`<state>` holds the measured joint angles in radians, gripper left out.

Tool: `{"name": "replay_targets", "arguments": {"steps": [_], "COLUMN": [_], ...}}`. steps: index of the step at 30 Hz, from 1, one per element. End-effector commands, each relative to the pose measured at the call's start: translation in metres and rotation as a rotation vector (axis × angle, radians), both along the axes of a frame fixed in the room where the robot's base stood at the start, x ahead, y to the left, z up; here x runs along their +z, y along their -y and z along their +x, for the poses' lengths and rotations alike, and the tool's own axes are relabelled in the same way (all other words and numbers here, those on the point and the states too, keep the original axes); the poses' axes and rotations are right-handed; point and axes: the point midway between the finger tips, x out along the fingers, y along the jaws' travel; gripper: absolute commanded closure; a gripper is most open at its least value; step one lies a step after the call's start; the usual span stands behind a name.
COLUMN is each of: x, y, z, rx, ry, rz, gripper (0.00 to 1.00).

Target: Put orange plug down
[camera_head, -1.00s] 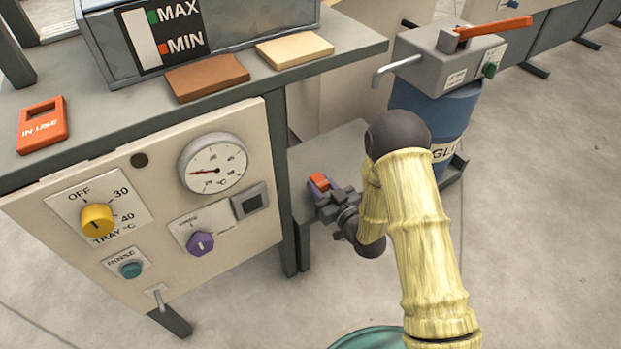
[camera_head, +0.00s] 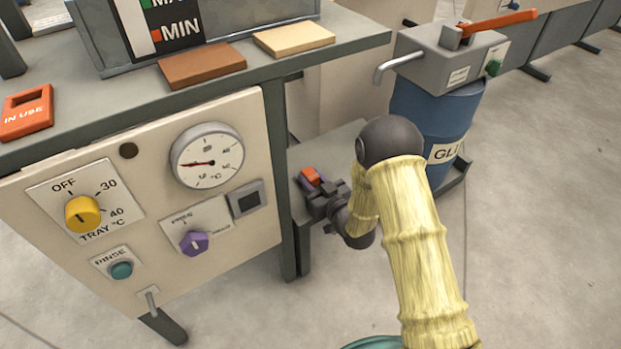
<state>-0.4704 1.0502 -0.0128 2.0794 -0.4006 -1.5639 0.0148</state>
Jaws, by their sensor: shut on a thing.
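The orange plug (camera_head: 310,177) is small and sits at the jaws of my gripper (camera_head: 314,191), at the low grey shelf right of the control panel. My gripper is shut on it. The jaws and wrist hide most of the plug's lower side. I cannot tell whether the plug touches the shelf (camera_head: 345,140) under it.
The cream control panel (camera_head: 75,255) with gauge and knobs stands close left of my gripper, with a grey table leg (camera_head: 278,170) between. A blue drum (camera_head: 440,115) with a grey pump head stands behind my arm. An orange "IN USE" tag (camera_head: 27,115) and two blocks lie on the upper bench.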

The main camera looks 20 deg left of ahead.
Motion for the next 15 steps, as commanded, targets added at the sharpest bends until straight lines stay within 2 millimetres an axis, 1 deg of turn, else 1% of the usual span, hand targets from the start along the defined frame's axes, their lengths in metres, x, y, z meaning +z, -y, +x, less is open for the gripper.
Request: {"name": "replay_targets", "arguments": {"steps": [11,12,15], "x": [-0.01,-0.011,-0.012], "y": [0.0,0.0,0.0], "z": [0.0,-0.001,-0.001], "rx": [0.0,0.0,0.0], "ry": [-0.003,-0.004,-0.005], "rz": [-0.004,-0.005,-0.007], "gripper": [1.0,0.66,0.48]}}
